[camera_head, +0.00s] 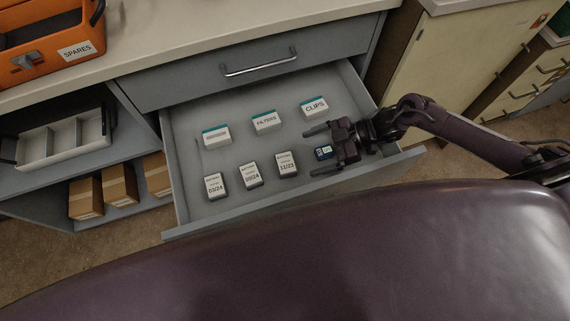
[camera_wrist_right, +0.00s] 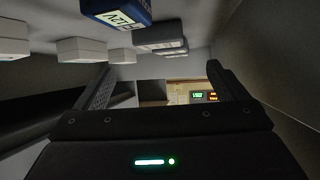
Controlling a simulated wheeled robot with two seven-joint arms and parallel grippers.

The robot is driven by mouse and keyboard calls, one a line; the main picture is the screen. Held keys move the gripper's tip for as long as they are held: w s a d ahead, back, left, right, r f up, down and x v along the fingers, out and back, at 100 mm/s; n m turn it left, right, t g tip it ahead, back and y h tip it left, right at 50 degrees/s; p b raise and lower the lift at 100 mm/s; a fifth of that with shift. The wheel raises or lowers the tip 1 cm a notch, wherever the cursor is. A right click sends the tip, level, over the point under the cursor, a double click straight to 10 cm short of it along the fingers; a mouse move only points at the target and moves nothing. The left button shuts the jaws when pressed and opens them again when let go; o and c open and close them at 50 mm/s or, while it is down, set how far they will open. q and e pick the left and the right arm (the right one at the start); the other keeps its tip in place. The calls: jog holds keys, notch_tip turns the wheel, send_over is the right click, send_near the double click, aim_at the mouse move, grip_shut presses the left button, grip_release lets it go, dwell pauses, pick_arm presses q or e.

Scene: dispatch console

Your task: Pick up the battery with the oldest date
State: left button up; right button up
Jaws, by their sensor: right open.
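Three white-and-grey date-labelled batteries stand in a row in the open drawer. The left battery (camera_head: 215,186) reads 03/24. The middle battery (camera_head: 250,175) seems to read 05/24, but its first digits are blurred. The right battery (camera_head: 286,163) reads 11/23. My right gripper (camera_head: 309,153) is open and empty, its fingers pointing left toward the 11/23 battery, apart from it. My left gripper is not in view.
White boxes with teal edges stand behind the batteries: one unreadable (camera_head: 216,135), FILTERS (camera_head: 265,122) and CLIPS (camera_head: 314,107). The drawer's front wall (camera_head: 200,228) bounds them. An orange SPARES case (camera_head: 50,40) sits on the counter. Drawer floor between the rows is clear.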

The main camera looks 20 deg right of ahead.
aim_at(285, 162)
jog(key=shift+a+f, duration=0.3)
jog(key=shift+f, duration=0.15)
jog(key=x, duration=0.7)
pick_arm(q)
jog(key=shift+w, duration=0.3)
pick_arm(e)
jog(key=c, duration=1.2)
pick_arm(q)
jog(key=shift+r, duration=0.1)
pick_arm(e)
jog(key=shift+r, duration=0.15)
